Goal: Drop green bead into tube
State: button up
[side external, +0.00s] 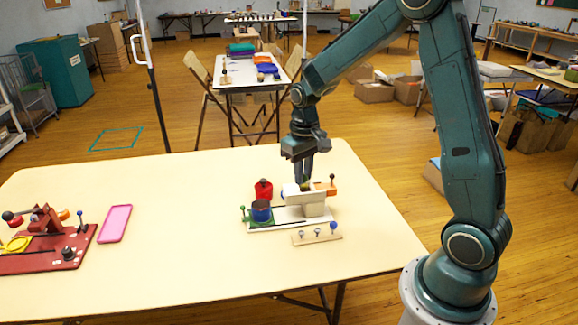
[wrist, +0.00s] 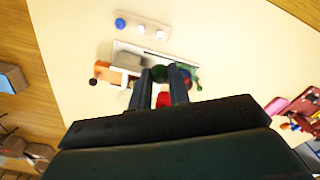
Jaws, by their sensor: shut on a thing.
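My gripper (side external: 306,180) points down above the white block of a small device on the table. In the wrist view its two fingers are shut on a dark green bead (wrist: 159,73) at their tips. In the side view the bead is too small and covered to make out clearly. A blue open-topped cylinder (side external: 262,211), which may be the tube, stands in a green holder left of the gripper. In the wrist view it is partly hidden behind a finger, just right of the bead. The bead appears apart from it.
The white device base (side external: 289,224) carries an orange part (side external: 326,187) at its right. A red container (side external: 263,190) stands behind. A small knobbed board (side external: 317,235) lies in front. A pink tray (side external: 115,223) and a red device (side external: 45,258) are far left. The table between is clear.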

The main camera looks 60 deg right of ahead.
notch_tip(320, 180, up, 6)
jog(key=shift+r, duration=0.15)
jog(key=shift+w+d+r, duration=0.15)
jog(key=shift+d, duration=0.1)
jog(key=w+d, duration=0.5)
jog(key=d, duration=0.4)
jog(key=shift+s+d+f, duration=0.1)
jog(key=shift+f, duration=2.5)
jog(key=shift+f, duration=0.1)
jog(key=shift+f, duration=1.9)
jog(key=shift+f, duration=0.6)
